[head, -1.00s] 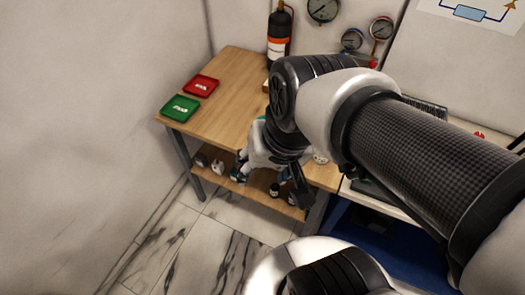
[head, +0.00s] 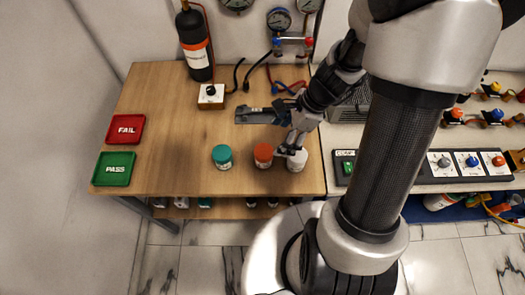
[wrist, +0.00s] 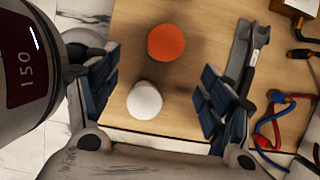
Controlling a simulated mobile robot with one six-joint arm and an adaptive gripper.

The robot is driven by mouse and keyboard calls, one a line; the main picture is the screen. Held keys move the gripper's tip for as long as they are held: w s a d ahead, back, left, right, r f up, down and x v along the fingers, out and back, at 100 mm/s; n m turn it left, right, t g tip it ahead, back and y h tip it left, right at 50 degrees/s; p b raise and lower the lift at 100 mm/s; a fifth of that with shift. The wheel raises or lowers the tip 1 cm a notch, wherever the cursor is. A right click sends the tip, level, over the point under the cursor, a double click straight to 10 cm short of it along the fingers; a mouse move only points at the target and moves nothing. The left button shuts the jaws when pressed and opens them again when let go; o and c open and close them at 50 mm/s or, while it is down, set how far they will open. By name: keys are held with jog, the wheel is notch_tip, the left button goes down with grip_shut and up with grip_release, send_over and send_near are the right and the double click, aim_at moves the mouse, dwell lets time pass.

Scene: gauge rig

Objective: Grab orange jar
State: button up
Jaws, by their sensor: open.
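The orange jar (head: 263,155) stands upright on the wooden table, between a teal-lidded jar (head: 222,157) and a white jar (head: 297,160). In the wrist view the orange jar's round lid (wrist: 166,43) shows near the top, beyond the fingertips. The white jar's lid (wrist: 145,101) is below it, in the gap between the fingers. My gripper (head: 291,130) is over the table's right part, just right of the orange jar and partly across the white jar. In the wrist view my gripper (wrist: 160,92) has its fingers wide apart, with nothing held.
A long grey tool (head: 262,117) lies behind the jars. A red FAIL tray (head: 126,129) and a green PASS tray (head: 114,169) are at the left. A small switch box (head: 210,96) and a black cylinder (head: 196,45) stand at the back. The table's left middle is clear.

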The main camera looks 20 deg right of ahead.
aim_at(265, 151)
jog(key=b+x, duration=0.2)
jog(key=x, duration=0.4)
jog(key=shift+a+f+b, duration=0.1)
jog(key=shift+f+b, duration=0.25)
jog(key=shift+f, duration=0.05)
jog(key=b+x, duration=0.1)
jog(key=x, duration=0.1)
jog(key=b+x, duration=0.2)
jog(key=x, duration=0.1)
jog(key=shift+w+a+f, duration=0.2)
jog(key=shift+w+a, duration=0.05)
jog(key=shift+w, duration=0.2)
jog(key=shift+r, duration=0.1)
jog(key=shift+c, duration=0.3)
jog(key=c, duration=1.3)
jog(key=shift+r, duration=0.1)
